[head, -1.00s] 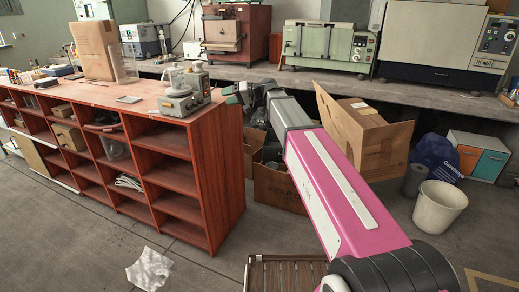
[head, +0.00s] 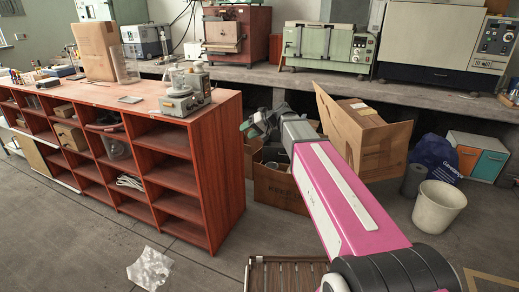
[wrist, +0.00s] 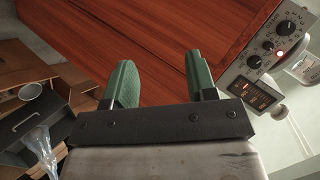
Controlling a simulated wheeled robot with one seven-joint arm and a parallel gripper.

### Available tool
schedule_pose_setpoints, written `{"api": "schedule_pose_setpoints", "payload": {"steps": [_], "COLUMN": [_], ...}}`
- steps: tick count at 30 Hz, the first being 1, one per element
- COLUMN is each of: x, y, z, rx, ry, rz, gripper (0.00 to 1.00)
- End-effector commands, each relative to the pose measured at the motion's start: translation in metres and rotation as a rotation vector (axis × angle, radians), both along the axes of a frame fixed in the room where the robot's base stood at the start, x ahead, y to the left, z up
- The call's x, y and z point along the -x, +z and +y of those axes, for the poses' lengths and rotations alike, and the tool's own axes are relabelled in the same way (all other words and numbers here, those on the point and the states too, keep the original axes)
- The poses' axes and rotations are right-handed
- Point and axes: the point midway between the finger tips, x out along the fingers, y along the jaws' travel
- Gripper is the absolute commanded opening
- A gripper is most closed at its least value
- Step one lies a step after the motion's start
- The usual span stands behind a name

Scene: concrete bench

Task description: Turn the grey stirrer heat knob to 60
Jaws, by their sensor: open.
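The grey stirrer (head: 178,104) stands on the red-brown bench top near its right end, with glassware on it. In the wrist view its control panel (wrist: 270,58) is at the upper right, tilted, with several black knobs, a lit red lamp and a dark display.
The red-brown shelf bench (head: 110,92) holds a cardboard box (head: 97,50) and small items. An open carton (head: 362,140) stands right of my arm, with a white bucket (head: 439,207) farther right. Ovens line the concrete bench behind. A plastic bag (head: 150,268) lies on the floor.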

Motion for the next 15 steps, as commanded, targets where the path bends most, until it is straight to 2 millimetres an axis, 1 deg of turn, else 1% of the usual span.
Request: {"api": "schedule_pose_setpoints", "payload": {"steps": [1,9,15], "x": [0.004,0.018,0.026], "y": [-0.007,-0.04,-0.056], "z": [-0.005,-0.028,-0.041], "rx": [0.018,0.111,0.16], "ry": [-0.007,-0.039,-0.056], "rz": [0.007,0.041,0.057], "gripper": [0.52,0.52,0.52]}}
